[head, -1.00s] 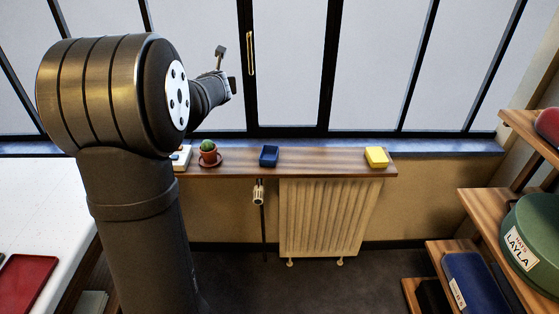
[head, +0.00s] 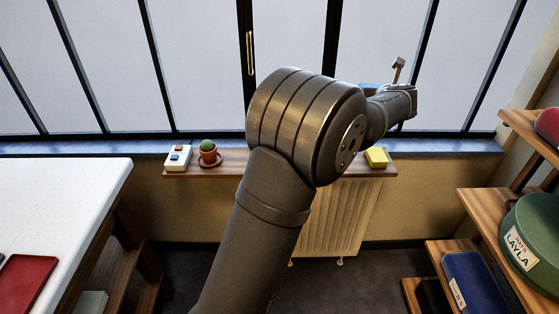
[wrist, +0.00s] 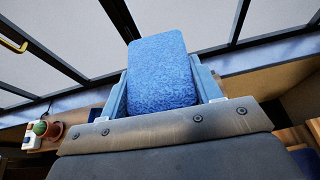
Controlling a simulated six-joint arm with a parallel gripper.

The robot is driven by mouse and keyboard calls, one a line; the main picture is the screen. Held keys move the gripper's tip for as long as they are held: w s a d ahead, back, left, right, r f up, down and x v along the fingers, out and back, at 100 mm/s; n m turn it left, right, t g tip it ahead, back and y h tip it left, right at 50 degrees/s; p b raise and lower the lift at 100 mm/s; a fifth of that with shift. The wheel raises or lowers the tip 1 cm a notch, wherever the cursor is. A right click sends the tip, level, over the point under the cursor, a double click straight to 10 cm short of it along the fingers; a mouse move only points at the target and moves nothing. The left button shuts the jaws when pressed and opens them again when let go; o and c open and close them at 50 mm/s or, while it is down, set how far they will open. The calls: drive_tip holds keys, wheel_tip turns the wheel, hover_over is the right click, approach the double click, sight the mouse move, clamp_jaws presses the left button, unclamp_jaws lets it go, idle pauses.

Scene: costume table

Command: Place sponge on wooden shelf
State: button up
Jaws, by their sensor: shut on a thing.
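My gripper (wrist: 163,85) is shut on a blue sponge (wrist: 162,62), which stands up between its two fingers in the wrist view. In the head view a small part of the sponge (head: 369,89) shows behind my arm, in front of the window; the fingers are hidden there. A wooden shelf (head: 234,165) runs under the window above a radiator, below my gripper in the picture. Wooden shelves (head: 480,204) also stand at the right, holding several things.
A switch box (head: 178,158), a potted cactus (head: 208,152) and a yellow block (head: 376,157) sit on the window shelf. My arm hides its middle. A green hat box (head: 535,235) and a blue box (head: 472,280) fill the right shelves. A white table (head: 65,195) stands left.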

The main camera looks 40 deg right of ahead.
drive_tip(key=s+d, duration=0.2)
drive_tip(key=s, duration=0.4)
wheel_tip(320, 180, down, 18)
drive_tip(key=w+f, duration=0.2)
drive_tip(key=w, duration=0.1)
drive_tip(key=w+d+f, duration=0.1)
drive_tip(key=w+f, duration=0.2)
drive_tip(key=w, duration=0.1)
drive_tip(key=w+d+f, duration=0.1)
drive_tip(key=w+f, duration=0.1)
drive_tip(key=w, duration=0.2)
drive_tip(key=shift+w+d+f, duration=0.2)
drive_tip(key=shift+f, duration=2)
drive_tip(key=shift+f, duration=0.1)
drive_tip(key=o, duration=1)
